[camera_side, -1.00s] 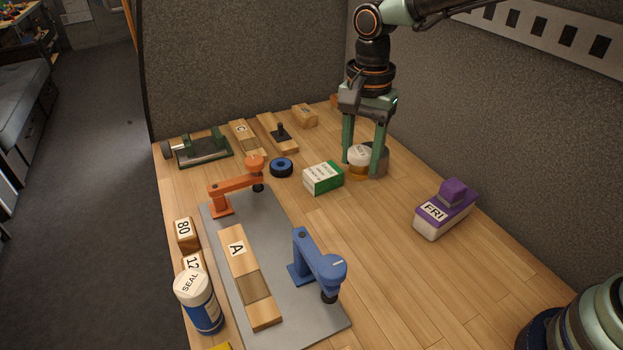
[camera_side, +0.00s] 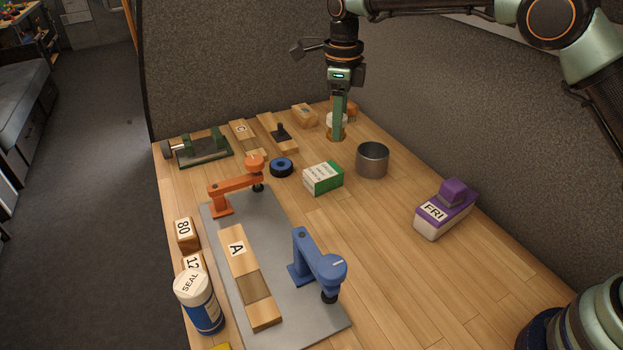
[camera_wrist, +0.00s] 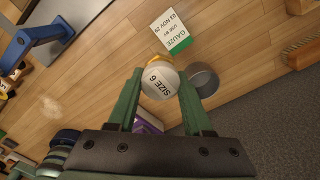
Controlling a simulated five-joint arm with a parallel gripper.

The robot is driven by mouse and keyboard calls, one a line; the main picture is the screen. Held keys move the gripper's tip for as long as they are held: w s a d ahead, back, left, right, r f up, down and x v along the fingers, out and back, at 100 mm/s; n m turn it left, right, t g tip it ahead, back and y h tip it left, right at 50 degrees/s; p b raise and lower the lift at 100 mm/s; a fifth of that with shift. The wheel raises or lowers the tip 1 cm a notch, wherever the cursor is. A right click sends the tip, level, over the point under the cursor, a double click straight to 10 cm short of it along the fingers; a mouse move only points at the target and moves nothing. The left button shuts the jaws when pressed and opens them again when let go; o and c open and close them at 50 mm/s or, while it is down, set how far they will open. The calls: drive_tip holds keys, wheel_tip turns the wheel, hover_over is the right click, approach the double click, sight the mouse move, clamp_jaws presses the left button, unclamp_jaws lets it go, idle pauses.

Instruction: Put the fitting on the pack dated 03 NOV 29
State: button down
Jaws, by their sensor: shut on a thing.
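My gripper (camera_side: 337,132) is shut on a round fitting (camera_side: 334,121) with a white top and an amber lower part. In the wrist view the fitting (camera_wrist: 160,82), marked SIZE 6, sits between the two green fingers of my gripper (camera_wrist: 160,76). A green and white gauze pack (camera_side: 323,178) lies on the table, in front of and left of the gripper in the side view. In the wrist view the pack (camera_wrist: 170,30) reads GAUZE, USE BY 03 NOV 29. The fitting is apart from the pack. Its height above the table is hard to judge.
A metal cup (camera_side: 373,160) stands right of the pack. A blue ring (camera_side: 281,167) lies left of it. A purple-topped FRI block (camera_side: 445,208) is at right. The table between is clear.

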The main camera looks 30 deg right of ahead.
sight(336, 168)
drive_tip(key=shift+w+d+f+m, duration=0.45)
drive_tip(key=shift+f+m, duration=0.45)
drive_tip(key=shift+f, duration=0.9)
drive_tip(key=shift+w+d+f+m, duration=0.25)
drive_tip(key=shift+w+f+m, duration=0.55)
drive_tip(key=shift+f, duration=1.05)
drive_tip(key=shift+w+d+f+m, duration=0.4)
drive_tip(key=shift+f+m, duration=0.6)
drive_tip(key=shift+f, duration=0.8)
drive_tip(key=shift+c, duration=1.6)
unclamp_jaws()
drive_tip(key=shift+f, duration=0.15)
